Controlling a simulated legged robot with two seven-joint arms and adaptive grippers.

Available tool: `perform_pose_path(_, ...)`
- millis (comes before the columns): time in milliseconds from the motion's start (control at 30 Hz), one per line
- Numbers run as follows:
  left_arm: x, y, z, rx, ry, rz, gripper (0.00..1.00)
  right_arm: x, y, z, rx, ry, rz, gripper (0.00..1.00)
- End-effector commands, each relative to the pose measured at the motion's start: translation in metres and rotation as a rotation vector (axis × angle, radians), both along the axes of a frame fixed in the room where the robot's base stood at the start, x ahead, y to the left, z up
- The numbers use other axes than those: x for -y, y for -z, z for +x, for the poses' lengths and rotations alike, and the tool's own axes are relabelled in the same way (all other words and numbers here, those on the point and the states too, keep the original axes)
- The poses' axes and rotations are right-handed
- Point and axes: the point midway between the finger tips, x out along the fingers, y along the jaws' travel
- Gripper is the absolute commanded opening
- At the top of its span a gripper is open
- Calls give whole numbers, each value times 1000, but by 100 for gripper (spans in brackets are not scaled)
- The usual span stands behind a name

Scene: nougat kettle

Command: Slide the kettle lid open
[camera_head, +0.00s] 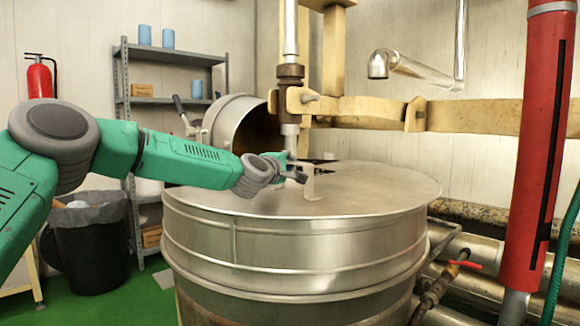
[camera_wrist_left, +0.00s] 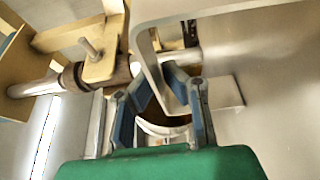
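The round steel kettle (camera_head: 297,245) stands in the middle of the head view. Its flat metal lid (camera_head: 372,190) covers most of the top, with a dark gap at the back near the vertical shaft. A bent metal strip handle (camera_head: 311,184) rises from the lid; it is large in the wrist view (camera_wrist_left: 150,62). My left gripper (camera_head: 299,174) is at this handle. In the wrist view its blue-padded fingers (camera_wrist_left: 158,80) are spread, with the strip between or just beside them. Firm contact cannot be made out. My right gripper is in neither view.
A vertical shaft (camera_head: 290,95) and a yellow beam (camera_head: 470,115) stand behind the lid. A red column (camera_head: 540,150) and pipes (camera_head: 480,250) flank the kettle at right. A tilted metal drum (camera_head: 238,125), shelf (camera_head: 170,100) and black bin (camera_head: 92,250) are at left.

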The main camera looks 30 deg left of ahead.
Motion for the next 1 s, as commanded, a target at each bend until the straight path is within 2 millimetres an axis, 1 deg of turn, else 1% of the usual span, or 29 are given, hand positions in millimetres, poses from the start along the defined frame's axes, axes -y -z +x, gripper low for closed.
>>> perform_pose_path(33,0,6,0,-10,0,0,0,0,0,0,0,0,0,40)
perform_pose_path(267,9,7,-1,-14,3,5,0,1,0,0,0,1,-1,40)
perform_pose_path(367,17,7,-3,-15,8,5,0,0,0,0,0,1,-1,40)
perform_pose_path(467,33,7,-8,-15,12,6,0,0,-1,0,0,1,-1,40)
perform_pose_path(567,55,8,-15,-17,15,5,0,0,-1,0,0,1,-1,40)
perform_pose_path(900,158,8,-51,-19,16,9,0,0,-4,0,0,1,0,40)
perform_pose_path(1000,183,8,-60,-19,14,9,0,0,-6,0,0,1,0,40)
